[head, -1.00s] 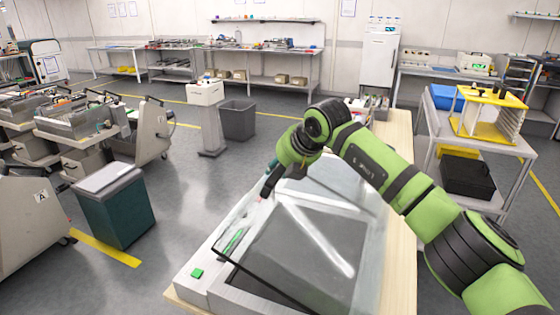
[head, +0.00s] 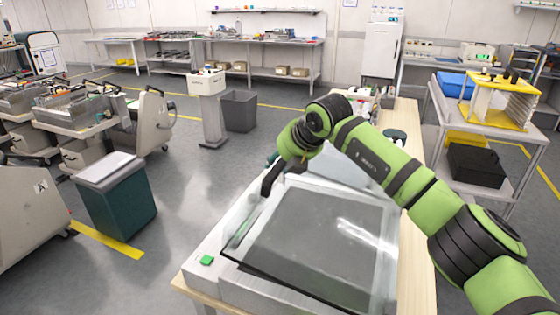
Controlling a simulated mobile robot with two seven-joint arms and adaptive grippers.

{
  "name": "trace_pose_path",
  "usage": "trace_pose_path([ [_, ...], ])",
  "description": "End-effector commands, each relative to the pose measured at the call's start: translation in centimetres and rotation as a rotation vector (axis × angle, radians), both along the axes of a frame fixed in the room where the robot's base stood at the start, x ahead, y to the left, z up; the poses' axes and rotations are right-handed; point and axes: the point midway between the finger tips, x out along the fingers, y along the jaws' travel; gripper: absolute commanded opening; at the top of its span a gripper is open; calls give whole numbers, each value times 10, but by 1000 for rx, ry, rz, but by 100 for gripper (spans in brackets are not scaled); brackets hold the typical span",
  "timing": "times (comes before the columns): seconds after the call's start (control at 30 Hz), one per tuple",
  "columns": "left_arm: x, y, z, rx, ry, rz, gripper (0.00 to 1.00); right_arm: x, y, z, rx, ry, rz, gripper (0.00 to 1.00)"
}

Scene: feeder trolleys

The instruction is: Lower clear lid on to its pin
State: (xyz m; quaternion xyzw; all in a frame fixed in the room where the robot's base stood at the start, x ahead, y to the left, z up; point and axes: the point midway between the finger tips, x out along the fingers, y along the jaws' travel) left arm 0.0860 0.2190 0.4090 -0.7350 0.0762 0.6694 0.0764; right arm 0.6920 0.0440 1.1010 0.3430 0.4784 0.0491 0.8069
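The clear lid (head: 325,235) is a glossy see-through panel with a dark front edge, over the pale grey machine (head: 205,280) on the wooden bench. It looks slightly tilted, and its front left corner seems to stand apart from the machine top. My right gripper (head: 268,184) is at the lid's far left corner, with its black finger pointing down beside the edge. Whether it touches or grips the lid I cannot tell. The pin cannot be made out. My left gripper is not in view.
A green button (head: 206,260) is on the machine's front left corner. The wooden bench top (head: 417,265) shows along the right. A teal bin (head: 120,205) stands on the floor at left, and a trolley with a yellow frame (head: 497,102) stands at right.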

Motion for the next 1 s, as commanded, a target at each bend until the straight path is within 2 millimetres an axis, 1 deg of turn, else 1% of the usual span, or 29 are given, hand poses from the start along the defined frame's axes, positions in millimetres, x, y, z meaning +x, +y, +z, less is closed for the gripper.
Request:
trace_pose_path([
  [0.17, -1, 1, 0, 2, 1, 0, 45, 0, 0, 0, -2, 0, 1, 43],
  [0.23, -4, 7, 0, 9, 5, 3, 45, 0, 0, 0, -2, 0, 2, 43],
  [0.37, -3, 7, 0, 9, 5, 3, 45, -4, -3, 5, -2, 0, 3, 43],
  [0.47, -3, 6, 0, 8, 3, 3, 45, -11, -9, 16, -3, -3, 3, 43],
  [0.7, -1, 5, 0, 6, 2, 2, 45, -39, -31, 55, -3, -6, 2, 43],
  [0.8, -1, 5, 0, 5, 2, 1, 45, -49, -38, 69, 0, -4, 2, 43],
  [0.9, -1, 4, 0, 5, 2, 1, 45, -57, -45, 80, 0, -4, 0, 43],
  [1.0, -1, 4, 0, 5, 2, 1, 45, -62, -48, 86, 0, -2, 0, 43],
])
